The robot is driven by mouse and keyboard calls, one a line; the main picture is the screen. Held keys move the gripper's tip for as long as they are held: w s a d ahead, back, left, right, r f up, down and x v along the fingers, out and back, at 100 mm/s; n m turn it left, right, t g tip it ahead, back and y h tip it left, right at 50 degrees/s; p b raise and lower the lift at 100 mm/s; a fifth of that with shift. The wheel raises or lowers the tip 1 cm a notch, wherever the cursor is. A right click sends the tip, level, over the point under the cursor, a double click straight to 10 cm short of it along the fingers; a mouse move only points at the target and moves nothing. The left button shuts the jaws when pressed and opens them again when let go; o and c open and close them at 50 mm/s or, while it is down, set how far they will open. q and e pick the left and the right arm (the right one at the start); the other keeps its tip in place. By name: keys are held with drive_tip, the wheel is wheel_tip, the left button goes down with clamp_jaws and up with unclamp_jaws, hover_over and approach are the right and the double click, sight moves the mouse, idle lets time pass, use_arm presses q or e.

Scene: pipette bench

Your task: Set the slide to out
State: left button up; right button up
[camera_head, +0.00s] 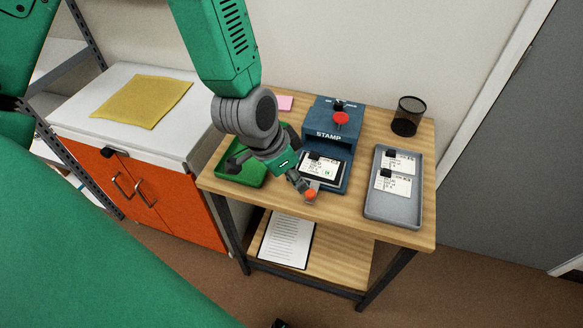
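The blue stamp press (328,125) stands on the wooden table, with a red knob (340,118) on top. Its slide (339,181) protrudes from the front of the press and carries a white card (319,168) with a black clip. An orange-red knob (310,196) sits at the slide's front end. My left gripper (303,187) points down at this knob, with its fingertips right beside or on it. The fingers overlap and hide much of the contact, so I cannot tell whether they grip it.
A green tray (246,176) lies left of the press, partly behind my wrist. A grey tray (399,211) with two clipped cards lies right. A black mesh cup (408,115) stands at the back right. A pink note (285,103) lies behind. A clipboard (287,239) is on the lower shelf.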

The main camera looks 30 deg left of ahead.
use_arm(q)
drive_tip(key=shift+v, duration=1.05)
drive_tip(key=s+a+f+n+g+b, duration=0.1)
drive_tip(key=s+f+n+b, duration=0.1)
drive_tip(key=s+f, duration=0.4)
drive_tip(key=s+a+f+n+g+y+b, duration=0.1)
drive_tip(key=s+a+f+b, duration=0.1)
drive_tip(key=s+f, duration=0.4)
drive_tip(key=s+a+f+n+g+y+b, duration=0.1)
drive_tip(key=s+f+b, duration=0.3)
drive_tip(key=f, duration=0.9)
drive_tip(key=shift+s+a+f+n+b, duration=0.2)
drive_tip(key=shift+s+a+n+b, duration=0.1)
drive_tip(key=shift+s+a+n, duration=0.6)
drive_tip(key=shift+d, duration=0.25)
